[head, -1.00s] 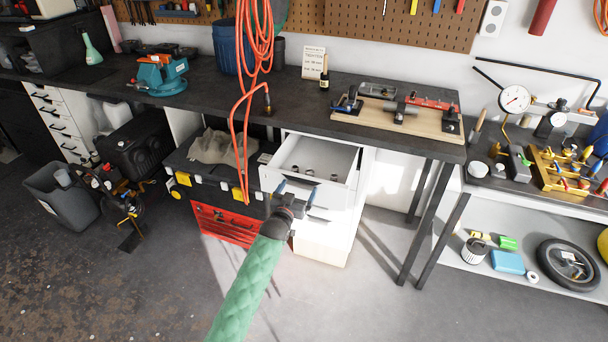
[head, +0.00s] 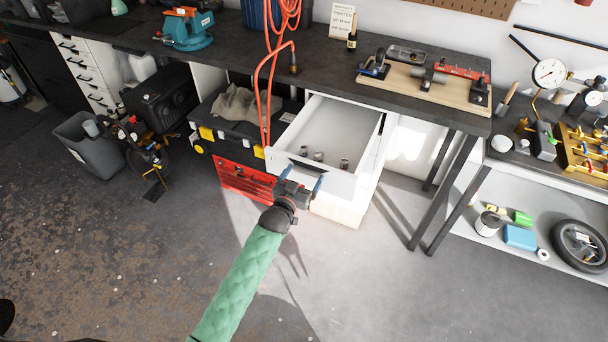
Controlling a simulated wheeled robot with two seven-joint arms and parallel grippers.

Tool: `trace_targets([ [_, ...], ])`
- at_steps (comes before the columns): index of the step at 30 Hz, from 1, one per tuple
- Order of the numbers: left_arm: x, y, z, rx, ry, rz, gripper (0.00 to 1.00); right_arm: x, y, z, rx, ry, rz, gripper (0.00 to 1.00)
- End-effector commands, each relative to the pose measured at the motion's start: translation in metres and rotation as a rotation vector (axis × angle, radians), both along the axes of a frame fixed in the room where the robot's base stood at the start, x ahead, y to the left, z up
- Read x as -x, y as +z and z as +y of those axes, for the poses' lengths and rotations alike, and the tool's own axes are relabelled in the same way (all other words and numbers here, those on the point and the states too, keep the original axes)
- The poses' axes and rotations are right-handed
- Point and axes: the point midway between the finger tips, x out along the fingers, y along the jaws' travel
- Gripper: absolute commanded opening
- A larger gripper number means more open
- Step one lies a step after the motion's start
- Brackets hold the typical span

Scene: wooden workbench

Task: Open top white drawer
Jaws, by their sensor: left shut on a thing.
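The top white drawer (head: 328,132) is pulled well out of the white cabinet under the workbench. Its inside shows, with several small metal parts (head: 318,156) near its front. My left gripper (head: 302,180) is at the drawer's front panel and shut on its dark handle (head: 304,166), which is partly hidden by the fingers. My green-sleeved left arm reaches up to it from below. The lower drawers of this cabinet are mostly hidden behind the gripper and the open drawer. My right gripper is not in view.
A red and black toolbox (head: 240,150) stands just left of the drawer. An orange hose (head: 272,75) hangs down beside the drawer's left side. Bench legs (head: 450,190) stand to the right. The grey floor in front is clear.

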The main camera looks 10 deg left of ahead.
Motion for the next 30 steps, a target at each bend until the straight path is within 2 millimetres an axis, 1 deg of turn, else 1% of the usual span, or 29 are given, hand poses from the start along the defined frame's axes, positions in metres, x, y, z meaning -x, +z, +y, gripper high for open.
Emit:
trace_targets([
  [4, 0.0, 0.0, 0.0, 0.0, 0.0, 0.0, 0.5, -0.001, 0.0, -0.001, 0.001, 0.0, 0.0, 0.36],
  [5, 0.0, 0.0, 0.0, 0.0, 0.0, 0.0, 0.95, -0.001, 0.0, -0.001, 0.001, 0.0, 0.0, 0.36],
  [6, 0.0, 0.0, 0.0, 0.0, 0.0, 0.0, 1.0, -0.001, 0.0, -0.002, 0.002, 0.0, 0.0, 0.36],
  [13, 0.0, -0.001, 0.0, 0.0, 0.0, 0.0, 1.0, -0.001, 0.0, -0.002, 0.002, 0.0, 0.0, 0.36],
  [17, 0.007, -0.003, 0.003, 0.0, 0.0, 0.001, 1.0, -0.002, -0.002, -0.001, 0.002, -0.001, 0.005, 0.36],
  [21, 0.024, -0.005, 0.008, -0.001, 0.0, 0.002, 1.0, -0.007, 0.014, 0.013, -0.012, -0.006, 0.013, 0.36],
  [30, 0.061, -0.003, 0.02, 0.0, 0.0, 0.001, 1.0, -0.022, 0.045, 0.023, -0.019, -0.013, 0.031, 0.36],
])
